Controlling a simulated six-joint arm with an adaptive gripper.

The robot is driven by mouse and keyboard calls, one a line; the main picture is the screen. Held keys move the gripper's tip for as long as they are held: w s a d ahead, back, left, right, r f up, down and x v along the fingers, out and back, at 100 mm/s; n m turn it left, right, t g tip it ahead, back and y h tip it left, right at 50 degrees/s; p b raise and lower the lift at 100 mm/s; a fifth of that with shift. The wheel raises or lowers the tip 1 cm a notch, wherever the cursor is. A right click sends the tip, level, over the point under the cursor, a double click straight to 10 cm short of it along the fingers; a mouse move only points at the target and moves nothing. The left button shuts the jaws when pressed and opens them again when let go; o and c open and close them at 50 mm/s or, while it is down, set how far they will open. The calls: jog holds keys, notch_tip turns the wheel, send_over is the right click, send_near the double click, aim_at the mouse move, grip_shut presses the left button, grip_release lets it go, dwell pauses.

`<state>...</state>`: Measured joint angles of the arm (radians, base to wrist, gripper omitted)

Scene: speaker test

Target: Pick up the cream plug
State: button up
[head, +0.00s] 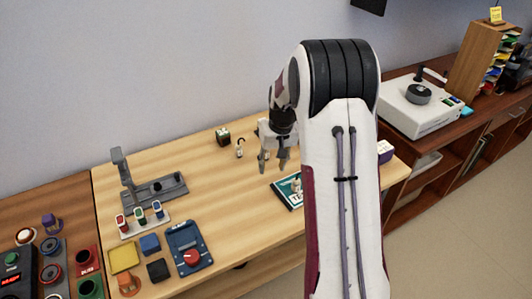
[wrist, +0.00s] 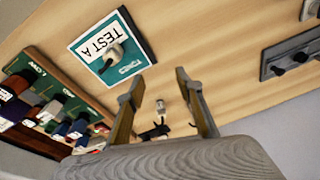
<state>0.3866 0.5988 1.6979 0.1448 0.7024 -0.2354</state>
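My gripper (head: 272,161) is open and empty above the wooden table, its two fingers pointing down. In the wrist view its fingers (wrist: 160,76) stand apart. A small pale plug-like piece (wrist: 161,107) shows between them, beyond and below, with a black hooked part near it. A similar pale piece with a black hook (head: 239,150) stands on the table left of my gripper in the head view. Another cream-grey plug-like piece (wrist: 115,53) sits on the teal TEST A pad; it also shows in the head view (head: 296,185). I cannot tell which is the cream plug.
The teal TEST A pad (head: 283,195) lies right of my gripper, partly behind my arm. A dark cube (head: 222,135) stands at the back. A grey stand (head: 155,193) and coloured jacks are left. A rack of connectors (wrist: 50,105) shows in the wrist view. The middle table is clear.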

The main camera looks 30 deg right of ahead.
jog(key=shift+n+t, duration=0.3)
jog(key=shift+t, duration=0.2)
jog(key=w+d+f, duration=0.1)
jog(key=w, duration=0.1)
jog(key=w+d+f, duration=0.1)
jog(key=w, duration=0.1)
jog(key=w+d, duration=0.1)
jog(key=w, duration=0.1)
jog(key=shift+w+d+f, duration=0.15)
jog(key=shift+d+f, duration=0.2)
jog(key=shift+f, duration=0.05)
jog(key=shift+n+t+h, duration=0.4)
jog(key=shift+n+t, duration=0.2)
jog(key=shift+t, duration=0.2)
jog(key=w+r, duration=0.1)
jog(key=w+d+r, duration=0.1)
jog(key=w, duration=0.1)
jog(key=w+r, duration=0.1)
jog(key=shift+w+d, duration=0.2)
jog(key=shift+d, duration=0.1)
jog(key=shift+f, duration=0.1)
jog(key=shift+x, duration=1.25)
jog(key=shift+x, duration=2.6)
jog(key=shift+a, duration=0.1)
jog(key=c, duration=1)
